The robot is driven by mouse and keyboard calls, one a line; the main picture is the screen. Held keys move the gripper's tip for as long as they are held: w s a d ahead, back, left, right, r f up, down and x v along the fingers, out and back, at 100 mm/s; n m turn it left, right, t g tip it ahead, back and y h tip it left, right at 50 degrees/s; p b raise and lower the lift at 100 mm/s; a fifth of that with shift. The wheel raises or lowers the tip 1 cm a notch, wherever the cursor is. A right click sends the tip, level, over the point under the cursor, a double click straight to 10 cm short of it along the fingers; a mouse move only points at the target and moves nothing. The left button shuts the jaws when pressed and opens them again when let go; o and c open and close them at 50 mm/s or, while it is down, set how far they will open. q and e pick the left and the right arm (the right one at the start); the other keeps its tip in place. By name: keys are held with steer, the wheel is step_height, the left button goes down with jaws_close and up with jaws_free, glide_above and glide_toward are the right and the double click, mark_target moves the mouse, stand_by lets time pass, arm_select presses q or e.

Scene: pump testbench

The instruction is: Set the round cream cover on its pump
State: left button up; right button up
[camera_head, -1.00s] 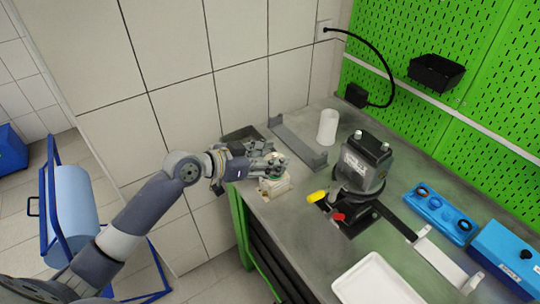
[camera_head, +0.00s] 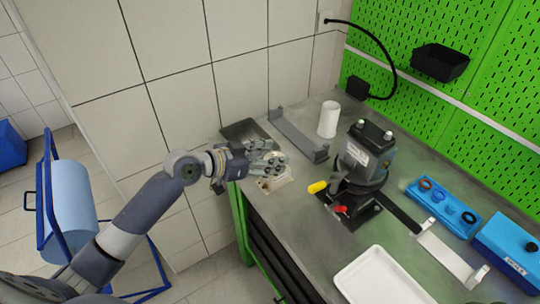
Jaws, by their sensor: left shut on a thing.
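My left gripper (camera_head: 272,163) is at the back left corner of the workbench, its fingers shut around the round cover, which they mostly hide. A cream pump part (camera_head: 284,184) shows on the bench directly below the fingers. I cannot tell whether the held cover touches it. My right gripper is not in view.
A dark grey pump (camera_head: 362,160) with yellow and red fittings stands to the right. A grey bracket (camera_head: 300,136) and a white cylinder (camera_head: 328,120) are behind. A white tray (camera_head: 380,278) lies in front, and blue holders (camera_head: 442,212) are at right. Bench between is clear.

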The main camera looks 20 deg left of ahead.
arm_select(q)
steer(key=shift+f+b, duration=0.5)
steer(key=shift+f, duration=0.2)
stand_by(1.1)
steer(key=o, duration=1.2)
steer(key=v, duration=1.2)
